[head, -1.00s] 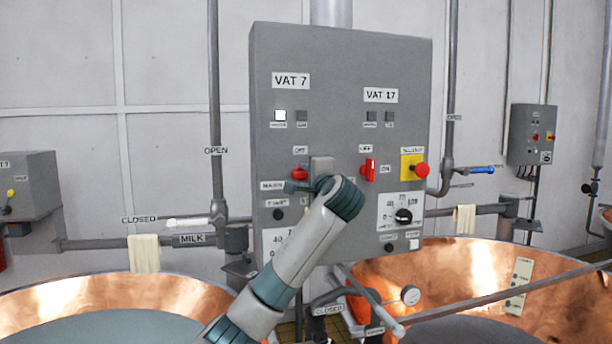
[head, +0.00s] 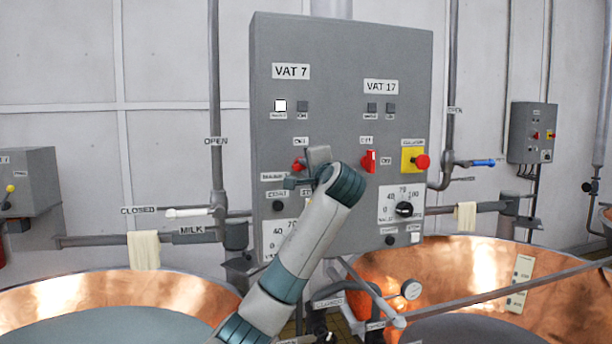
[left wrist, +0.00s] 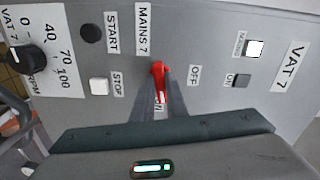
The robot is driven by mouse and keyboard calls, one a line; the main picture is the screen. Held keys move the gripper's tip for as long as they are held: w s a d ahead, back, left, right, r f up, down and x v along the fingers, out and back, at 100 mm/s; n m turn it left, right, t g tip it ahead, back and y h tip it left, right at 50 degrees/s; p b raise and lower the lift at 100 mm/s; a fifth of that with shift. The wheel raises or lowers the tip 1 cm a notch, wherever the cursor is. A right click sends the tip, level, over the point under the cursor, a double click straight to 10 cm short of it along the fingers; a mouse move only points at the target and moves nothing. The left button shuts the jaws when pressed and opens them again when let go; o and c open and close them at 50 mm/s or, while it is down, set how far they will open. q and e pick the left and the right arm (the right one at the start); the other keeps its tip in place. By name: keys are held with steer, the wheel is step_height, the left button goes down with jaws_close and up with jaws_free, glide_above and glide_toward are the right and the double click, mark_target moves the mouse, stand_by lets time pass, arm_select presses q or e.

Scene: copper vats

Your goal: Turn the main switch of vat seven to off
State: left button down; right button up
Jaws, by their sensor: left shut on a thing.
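The vat 7 main switch is a red handle (head: 299,165) on the grey control panel (head: 340,50), under the VAT 7 label and the OFF label. My left gripper (head: 298,178) is at this switch and partly covers it. In the left wrist view the red handle (left wrist: 160,80) sits between the two fingers, which are shut on it. There the handle lies roughly toward the ON label, with the OFF label (left wrist: 195,75) off to its side. One vat 7 lamp (head: 280,106) is lit white. My right gripper is not in view.
The vat 17 red switch (head: 370,161) stands upright close to the right of my gripper. Copper vats (head: 110,297) stand below on both sides. Pipes with valve handles flank the panel.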

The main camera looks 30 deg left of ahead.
arm_select(q)
steer(key=shift+f+n+b, duration=0.15)
steer(key=shift+n+b, duration=5.15)
steer(key=shift+n, duration=2.5)
steer(key=c, duration=1.8)
jaws_free()
steer(key=shift+o, duration=0.2)
steer(key=shift+s+d, duration=0.1)
